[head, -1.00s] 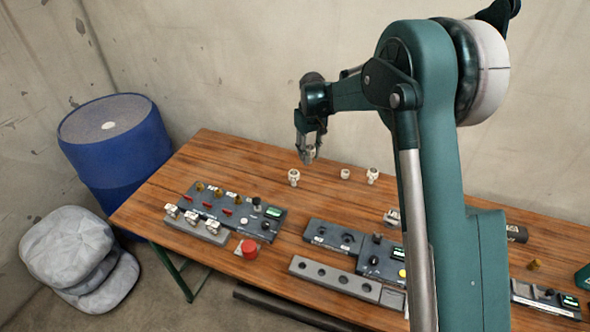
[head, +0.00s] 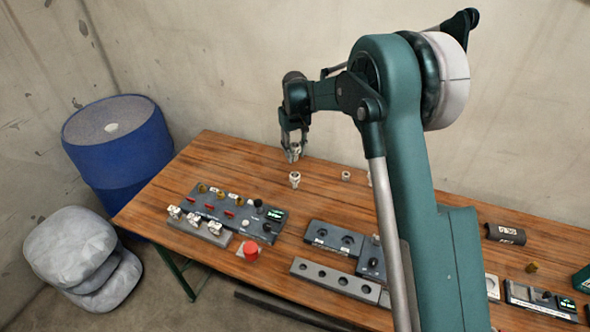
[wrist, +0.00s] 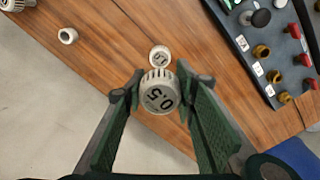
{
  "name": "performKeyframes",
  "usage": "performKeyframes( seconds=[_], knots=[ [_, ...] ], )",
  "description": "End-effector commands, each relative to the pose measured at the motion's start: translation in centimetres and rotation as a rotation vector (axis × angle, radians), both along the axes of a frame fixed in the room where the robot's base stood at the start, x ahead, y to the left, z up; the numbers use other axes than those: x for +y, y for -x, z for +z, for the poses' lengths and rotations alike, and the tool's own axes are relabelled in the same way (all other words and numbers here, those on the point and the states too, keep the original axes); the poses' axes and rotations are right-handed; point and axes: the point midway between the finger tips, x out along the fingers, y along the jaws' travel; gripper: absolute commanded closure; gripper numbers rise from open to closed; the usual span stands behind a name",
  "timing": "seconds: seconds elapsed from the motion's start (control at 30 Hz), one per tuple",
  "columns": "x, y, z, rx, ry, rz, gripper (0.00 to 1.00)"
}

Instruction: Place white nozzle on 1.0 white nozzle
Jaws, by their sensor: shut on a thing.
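My gripper (head: 293,152) is above the table, shut on a white nozzle marked 0.5 (wrist: 158,92). The nozzle sits between the fingertips in the wrist view, its marked end facing the camera. In the head view it shows small at the fingertips (head: 295,147). A white nozzle marked 1.0 (wrist: 160,56) stands on the table just beyond the held nozzle in the wrist view, partly covered by it. In the head view this standing nozzle (head: 295,179) is directly below my gripper, with a visible gap between them.
A small white ring-like piece (head: 346,175) and another white piece (head: 369,179), partly hidden by my arm, stand to the right. A panel with valves and red handles (head: 232,215) lies nearer. A red button (head: 250,251) sits by it. Wood around the standing nozzle is clear.

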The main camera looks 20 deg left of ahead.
Motion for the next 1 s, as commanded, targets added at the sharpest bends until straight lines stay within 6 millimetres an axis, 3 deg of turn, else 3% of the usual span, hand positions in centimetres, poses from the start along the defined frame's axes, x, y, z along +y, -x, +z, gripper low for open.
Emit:
performKeyframes(
  seconds=[0.3,0.77,1.0],
  knots=[
    [0.0,0.0,-4.0,0.000,0.000,0.000,0.82],
    [0.0,0.0,-4.6,0.000,0.000,0.000,0.82],
    [0.0,0.0,-6.9,0.000,0.000,0.000,0.82]
  ],
)
